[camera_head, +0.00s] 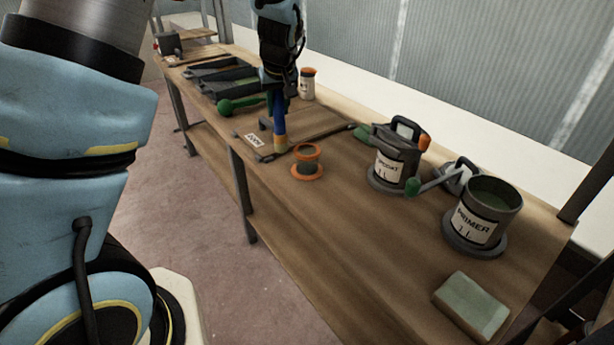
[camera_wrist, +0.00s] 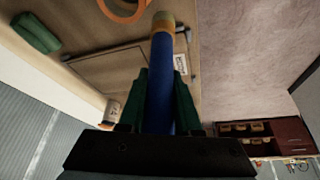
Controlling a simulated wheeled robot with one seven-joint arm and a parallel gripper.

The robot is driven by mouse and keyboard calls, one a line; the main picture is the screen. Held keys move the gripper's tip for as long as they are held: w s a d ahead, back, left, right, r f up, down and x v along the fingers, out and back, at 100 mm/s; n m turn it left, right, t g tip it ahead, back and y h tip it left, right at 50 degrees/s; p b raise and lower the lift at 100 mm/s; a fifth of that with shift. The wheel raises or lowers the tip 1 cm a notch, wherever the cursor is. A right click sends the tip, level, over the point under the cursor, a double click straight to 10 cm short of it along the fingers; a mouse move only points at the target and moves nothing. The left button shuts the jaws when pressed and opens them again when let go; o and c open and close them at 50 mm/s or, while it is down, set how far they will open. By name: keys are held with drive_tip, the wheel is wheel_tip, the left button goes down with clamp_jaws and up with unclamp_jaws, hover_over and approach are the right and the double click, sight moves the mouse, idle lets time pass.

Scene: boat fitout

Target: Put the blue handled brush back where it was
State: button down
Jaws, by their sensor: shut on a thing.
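My gripper (camera_head: 280,92) is shut on the blue handled brush (camera_head: 279,122), holding it upright over the bench's near edge. The brush's lower end is yellow-tan and hangs in front of a wooden panel (camera_head: 318,122) with a white label (camera_head: 254,140). I cannot tell whether that end touches anything. In the wrist view, the green fingers of my gripper (camera_wrist: 163,85) clasp the blue brush (camera_wrist: 161,62) from both sides, and its tan end points away from me.
An orange-rimmed spool (camera_head: 307,162) stands right of the brush. A topcoat can (camera_head: 392,168), a primer can (camera_head: 478,222) and a pale green block (camera_head: 472,305) lie farther right. Dark trays (camera_head: 222,76), a green tool (camera_head: 238,104) and an orange-lidded jar (camera_head: 307,86) are nearby.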

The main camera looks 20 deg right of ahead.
drive_tip(key=s+d+r, duration=0.4)
drive_tip(key=d, duration=0.2)
wheel_tip(320, 180, down, 10)
drive_tip(key=p, duration=0.2)
drive_tip(key=shift+f, duration=0.1)
